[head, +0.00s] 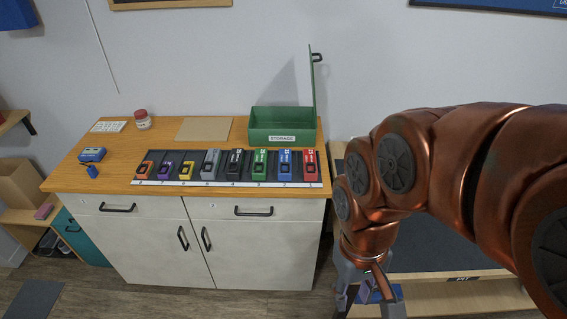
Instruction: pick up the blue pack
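The blue pack (285,163) stands in a dark rack on the wooden counter, second from the right in a row of coloured packs. A green pack (260,163) is on its left and a red pack (309,163) on its right. My gripper (368,303) hangs low at the right, in front of a low bench and well away from the rack. Its fingers are spread apart, with the tips near or past the bottom edge of the view. A small purple-blue patch shows between them; I cannot tell what it is.
A green storage box (281,124) with its lid raised stands behind the rack. A blue device (92,155), a jar (142,120) and a tan board (204,129) are also on the counter. The low bench (435,252) lies right of the cabinet.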

